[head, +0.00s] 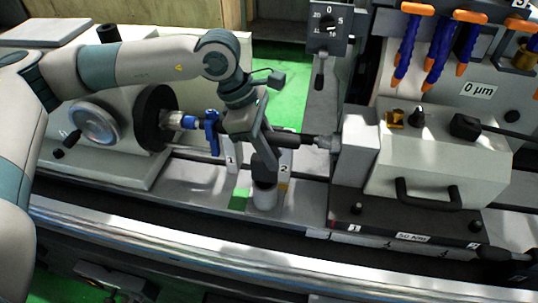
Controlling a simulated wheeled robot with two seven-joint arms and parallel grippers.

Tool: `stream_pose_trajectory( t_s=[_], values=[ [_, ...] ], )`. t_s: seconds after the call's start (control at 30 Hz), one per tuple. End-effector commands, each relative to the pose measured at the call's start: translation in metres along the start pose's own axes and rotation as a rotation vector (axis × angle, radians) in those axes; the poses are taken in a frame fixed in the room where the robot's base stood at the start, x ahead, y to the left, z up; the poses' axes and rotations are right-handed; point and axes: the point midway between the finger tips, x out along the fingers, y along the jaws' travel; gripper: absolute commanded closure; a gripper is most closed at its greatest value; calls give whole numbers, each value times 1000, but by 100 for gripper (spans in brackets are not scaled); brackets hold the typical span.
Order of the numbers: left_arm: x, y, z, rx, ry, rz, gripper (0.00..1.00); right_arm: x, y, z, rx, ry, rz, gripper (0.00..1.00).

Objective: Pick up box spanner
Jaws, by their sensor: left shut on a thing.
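My left arm reaches in from the left over the grinder. Its gripper (264,178) points down in front of the shaft, with its dark fingers shut on a short light-grey cylindrical piece (265,198). This piece seems to be the box spanner; the fingers hide its upper part. Its lower end is over or on the machine's table, and I cannot tell whether it touches. My right gripper is not in view.
Behind my left gripper, a dark shaft (290,139) with a blue clamp (212,132) runs from the chuck (155,118) to the tailstock (358,145). A control lever box (328,27) stands above. Blue-orange hoses (437,45) are at upper right. The table's front strip is clear.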

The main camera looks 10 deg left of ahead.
Motion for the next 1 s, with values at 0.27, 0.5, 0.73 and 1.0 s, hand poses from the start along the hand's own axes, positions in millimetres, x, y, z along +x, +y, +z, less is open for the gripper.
stream_pose_trajectory(
  t_s=[0.27,0.5,0.73,1.0],
  values=[
    [-19,2,9,2,-3,6,100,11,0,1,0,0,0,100],
    [-57,1,24,3,-3,7,100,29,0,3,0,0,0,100],
    [-104,1,44,2,-4,6,100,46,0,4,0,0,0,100],
    [-148,1,62,1,-3,5,100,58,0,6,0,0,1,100]
  ],
)
